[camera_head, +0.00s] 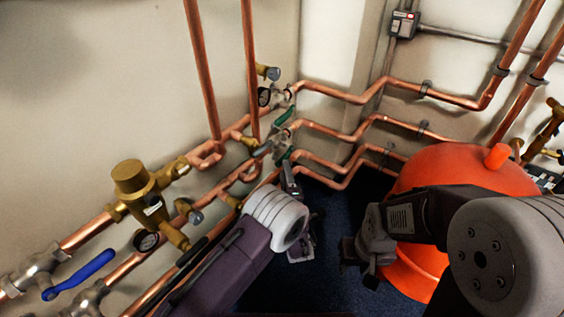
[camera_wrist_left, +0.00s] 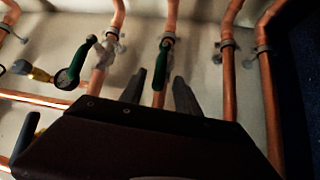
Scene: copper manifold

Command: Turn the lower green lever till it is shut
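The lower green lever (camera_head: 287,154) is small and partly hidden in the head view, on a valve in the copper pipes by the corner. In the left wrist view the lower lever (camera_wrist_left: 162,66) lies roughly along its pipe. My left gripper (camera_head: 291,180) is close to it. Its two fingers (camera_wrist_left: 158,92) are apart, with the lever's near end in line with the gap; I cannot tell whether they touch. The upper green lever (camera_wrist_left: 73,67) slants to the left of its pipe. My right gripper (camera_head: 364,250) hangs by the orange tank; its fingers are unclear.
An orange tank (camera_head: 450,165) stands at the right. Copper pipes (camera_head: 350,95) run along both walls. A brass valve (camera_head: 140,190), a blue lever (camera_head: 80,277) and gauges (camera_head: 146,241) sit on the left wall. Dark floor (camera_head: 325,205) shows between the arms.

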